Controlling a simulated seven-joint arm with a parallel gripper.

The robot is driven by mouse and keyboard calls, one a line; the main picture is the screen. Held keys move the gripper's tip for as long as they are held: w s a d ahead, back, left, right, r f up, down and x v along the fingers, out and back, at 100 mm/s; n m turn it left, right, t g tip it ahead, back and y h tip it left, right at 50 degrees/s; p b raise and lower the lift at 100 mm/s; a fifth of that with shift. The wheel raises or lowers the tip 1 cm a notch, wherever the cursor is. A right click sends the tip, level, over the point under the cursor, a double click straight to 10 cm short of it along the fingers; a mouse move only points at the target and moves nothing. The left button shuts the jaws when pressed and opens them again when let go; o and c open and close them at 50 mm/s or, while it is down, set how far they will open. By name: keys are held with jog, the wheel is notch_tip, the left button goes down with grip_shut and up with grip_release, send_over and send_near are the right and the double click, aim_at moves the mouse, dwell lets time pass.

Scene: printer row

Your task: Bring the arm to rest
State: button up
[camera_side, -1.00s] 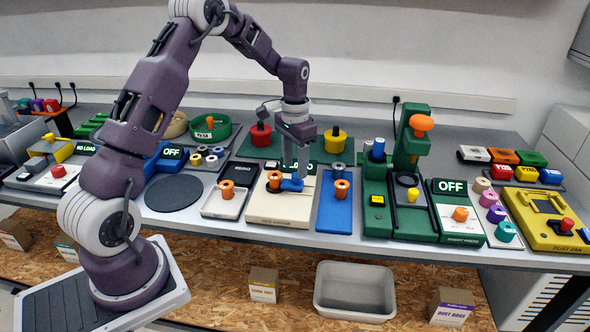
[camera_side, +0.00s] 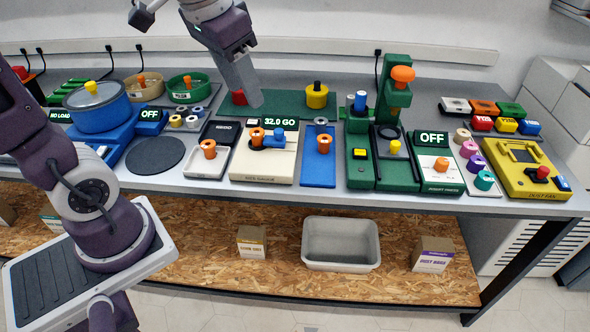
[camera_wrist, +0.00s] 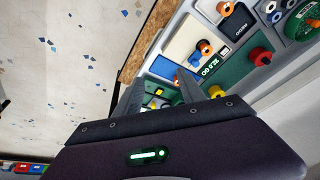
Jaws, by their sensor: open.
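My gripper (camera_side: 252,98) hangs above the back of the bench in the side view, angled downward, over the green mat (camera_side: 290,106). Nothing shows between its fingers. In the wrist view both fingers (camera_wrist: 162,92) stand apart with the bench beyond them. A blue piece (camera_side: 275,139) and orange pieces (camera_side: 257,136) sit on the scale. My gripper is clear of them.
The green press (camera_side: 393,110) stands tall at centre right. A lidded blue pot unit (camera_side: 99,108) stands at left. A yellow cylinder (camera_side: 317,97) is right of my gripper. A grey bin (camera_side: 341,245) is on the lower shelf. Open space lies above the bench.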

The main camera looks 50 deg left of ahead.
jog(key=s+d+f+t, duration=0.1)
jog(key=s+d, duration=0.3)
jog(key=s, duration=0.8)
jog(key=shift+f+t+h, duration=0.3)
jog(key=shift+t, duration=0.2)
